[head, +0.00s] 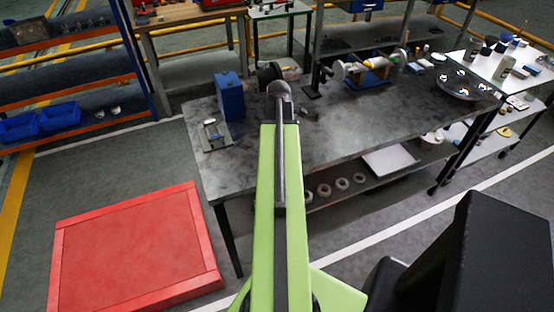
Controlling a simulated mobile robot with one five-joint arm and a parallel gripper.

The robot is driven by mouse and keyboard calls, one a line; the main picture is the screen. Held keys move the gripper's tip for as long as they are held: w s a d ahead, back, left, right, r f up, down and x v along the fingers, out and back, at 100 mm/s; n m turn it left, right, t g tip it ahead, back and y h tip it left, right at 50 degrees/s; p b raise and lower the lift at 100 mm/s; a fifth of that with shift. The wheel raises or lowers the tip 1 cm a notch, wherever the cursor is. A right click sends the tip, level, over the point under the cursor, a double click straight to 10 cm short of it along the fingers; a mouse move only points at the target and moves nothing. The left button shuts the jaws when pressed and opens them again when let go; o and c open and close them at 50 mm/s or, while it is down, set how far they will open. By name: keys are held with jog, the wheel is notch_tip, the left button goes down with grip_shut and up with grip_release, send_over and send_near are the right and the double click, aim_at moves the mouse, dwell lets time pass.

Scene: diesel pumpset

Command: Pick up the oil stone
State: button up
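A grey workbench (330,142) stands ahead of me. I cannot single out the oil stone for sure. A small grey plate (222,143) lies at the bench's left end with a small pale block-like object (211,130) on it, too small to identify. My green arm reaches forward over the bench, and its grey wrist joint is above the back half. My gripper (270,73) shows only as a dark shape beyond the wrist. Its fingers are not clear, and I cannot tell whether it holds anything. The pale object is left of and nearer than the gripper.
A machine assembly (370,68) and a round metal tray (462,86) occupy the bench's right part. A red platform (130,252) lies on the floor at left. The bench's middle right is clear.

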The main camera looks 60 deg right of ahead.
jog(key=shift+f, duration=0.15)
jog(key=shift+c, duration=0.2)
grip_shut()
jog(key=shift+r+p, duration=0.55)
jog(key=shift+p, duration=0.25)
notch_tip(320, 180, up, 4)
jog(key=p, duration=0.4)
jog(key=s+d+r+p, duration=0.5)
jog(key=s, duration=0.5)
jog(key=shift+d+r+p, duration=0.4)
jog(key=shift+s, duration=0.1)
